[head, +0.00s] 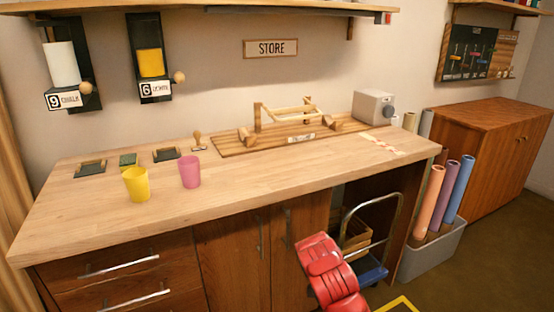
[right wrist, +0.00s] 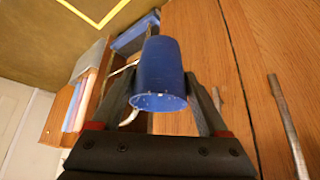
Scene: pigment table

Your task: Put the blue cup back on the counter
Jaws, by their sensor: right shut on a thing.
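The blue cup (right wrist: 160,65) is between the two fingers of my right gripper (right wrist: 162,88) in the right wrist view. The fingers are shut on its sides. The cup is held in front of the wooden cabinet doors, clear of the countertop (head: 310,165). In the head view my red right arm shows low in front of the counter, and neither the cup nor the gripper can be made out there. A yellow cup (head: 136,184) and a pink cup (head: 190,172) stand upright on the counter's left part. My left gripper is in neither view.
A wooden rack (head: 290,128) and a grey box (head: 373,107) stand at the counter's back. Small dark trays (head: 90,169) lie at the left. The front middle and right of the top are clear. A hand cart (head: 372,274) and a bin of rolls (head: 432,258) stand below right.

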